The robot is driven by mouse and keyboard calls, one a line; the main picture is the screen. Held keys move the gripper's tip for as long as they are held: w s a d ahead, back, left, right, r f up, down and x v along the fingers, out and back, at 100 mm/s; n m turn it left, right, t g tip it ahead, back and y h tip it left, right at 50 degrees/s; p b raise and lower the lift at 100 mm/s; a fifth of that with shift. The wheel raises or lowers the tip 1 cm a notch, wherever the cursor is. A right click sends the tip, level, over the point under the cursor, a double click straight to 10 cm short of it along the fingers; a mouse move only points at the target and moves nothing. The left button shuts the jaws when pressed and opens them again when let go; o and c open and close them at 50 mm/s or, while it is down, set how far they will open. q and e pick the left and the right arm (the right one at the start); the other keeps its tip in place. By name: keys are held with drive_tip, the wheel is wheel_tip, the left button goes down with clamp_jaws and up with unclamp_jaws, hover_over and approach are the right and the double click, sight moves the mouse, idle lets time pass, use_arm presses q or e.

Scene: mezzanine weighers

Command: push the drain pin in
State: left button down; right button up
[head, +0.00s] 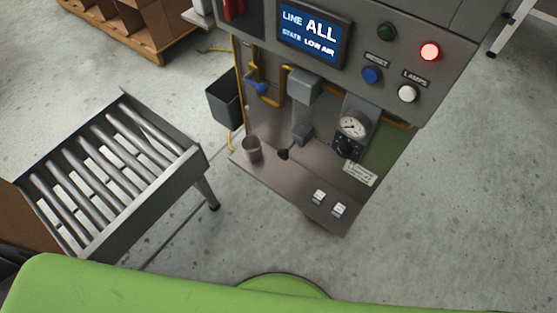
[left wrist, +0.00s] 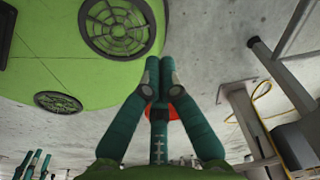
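The grey panel machine (head: 300,150) stands in the upper middle of the head view. A grey filter-like unit (head: 303,88) hangs on its yellow pipe, with a narrower grey part below it. A small dark piece (head: 283,154) shows near the lower end; I cannot tell whether it is the drain pin. A round gauge (head: 352,127) with a black knob sits to the right. My left gripper (left wrist: 160,62) shows in the left wrist view, its teal fingertips together with nothing visible between them. It is away from the filter unit.
A screen (head: 308,35) reads "LINE ALL STATE LOW AIR"; a red lamp (head: 430,51) is lit. A roller conveyor (head: 110,175) is at left, a black bin (head: 224,103) beside the machine.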

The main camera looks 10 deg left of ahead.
use_arm(q)
drive_tip(key=w+a+m+t+b, duration=0.3)
drive_tip(key=w+m+t+b, duration=0.3)
drive_tip(key=w, duration=1)
drive_tip(key=w+d+r+m+t+h+b, duration=0.2)
drive_tip(key=w+r+m+t+b, duration=0.15)
drive_tip(key=w+r+b, duration=0.45)
drive_tip(key=w+d+r+m+t+h+b, duration=0.1)
drive_tip(key=d+r+m+t+h+b, duration=0.1)
drive_tip(key=r, duration=0.8)
drive_tip(key=w+d+r+m+t+h+b, duration=0.2)
drive_tip(key=d+r+m+h+b, duration=0.3)
drive_tip(key=d+r+m, duration=0.3)
wheel_tip(320, 180, up, 2)
drive_tip(key=shift+w+d+r+m+b, duration=0.2)
drive_tip(key=shift+d+m+b, duration=0.15)
drive_tip(key=shift+m+b, duration=0.45)
use_arm(e)
drive_tip(key=w+a+f, duration=0.1)
drive_tip(key=w+f, duration=0.3)
drive_tip(key=w, duration=0.4)
drive_tip(key=w+a+f+t, duration=0.1)
drive_tip(key=w+a+f, duration=0.1)
drive_tip(key=w+f, duration=0.2)
drive_tip(key=w, duration=0.3)
drive_tip(key=shift+w, duration=0.35)
use_arm(q)
drive_tip(key=shift+t, duration=0.25)
use_arm(e)
drive_tip(key=shift+f, duration=0.1)
